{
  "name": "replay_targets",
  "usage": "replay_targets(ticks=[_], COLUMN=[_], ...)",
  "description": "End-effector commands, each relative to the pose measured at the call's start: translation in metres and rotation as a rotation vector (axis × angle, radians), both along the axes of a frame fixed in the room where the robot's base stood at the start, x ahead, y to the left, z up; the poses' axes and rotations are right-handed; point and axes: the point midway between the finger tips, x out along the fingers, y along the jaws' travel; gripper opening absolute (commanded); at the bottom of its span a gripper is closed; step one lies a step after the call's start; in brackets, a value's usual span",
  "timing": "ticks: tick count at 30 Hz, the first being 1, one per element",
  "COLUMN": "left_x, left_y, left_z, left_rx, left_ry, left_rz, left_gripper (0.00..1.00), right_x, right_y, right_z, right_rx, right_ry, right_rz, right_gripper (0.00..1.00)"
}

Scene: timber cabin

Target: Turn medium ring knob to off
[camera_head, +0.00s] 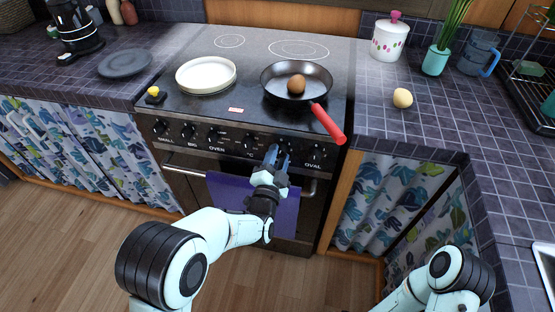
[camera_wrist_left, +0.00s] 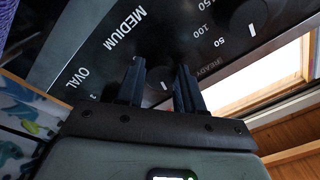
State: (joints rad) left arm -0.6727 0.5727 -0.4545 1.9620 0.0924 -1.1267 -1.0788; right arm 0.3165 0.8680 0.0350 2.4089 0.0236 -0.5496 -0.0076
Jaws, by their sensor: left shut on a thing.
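The medium ring knob (camera_wrist_left: 163,83) is a black knob with a white mark, on the stove's black front panel. It shows between my left gripper's fingers in the left wrist view, close to the MEDIUM label. My left gripper (camera_head: 278,155) reaches the panel between the temperature knob (camera_head: 250,141) and the oval ring knob (camera_head: 318,152). In the wrist view the dark fingers of my left gripper (camera_wrist_left: 160,70) are shut on the knob, one on each side. In the head view the gripper largely hides this knob. My right gripper is out of view.
A frying pan (camera_head: 278,87) with a brown egg (camera_head: 296,84) has a red handle (camera_head: 328,123) projecting over the stove front, right of my left gripper. A purple towel (camera_head: 228,194) hangs on the oven rail below. A white plate (camera_head: 206,75) is also on the hob.

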Motion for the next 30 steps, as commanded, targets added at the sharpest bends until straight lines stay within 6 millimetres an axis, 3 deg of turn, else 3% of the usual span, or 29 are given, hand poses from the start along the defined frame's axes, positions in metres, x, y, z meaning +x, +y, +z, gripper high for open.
replay_targets(ticks=[12, 30], left_x=[0.0, 0.0], left_y=[0.0, -0.001], left_z=[-0.002, -0.001], left_rx=[-0.243, -0.301], left_ry=[0.036, 0.046], left_rz=[0.002, 0.001], left_gripper=[0.06, 0.06], right_x=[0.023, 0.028], right_y=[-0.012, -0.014], right_z=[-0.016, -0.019], right_rx=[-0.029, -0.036], right_ry=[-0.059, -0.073], right_rz=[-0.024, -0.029], right_gripper=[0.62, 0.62])
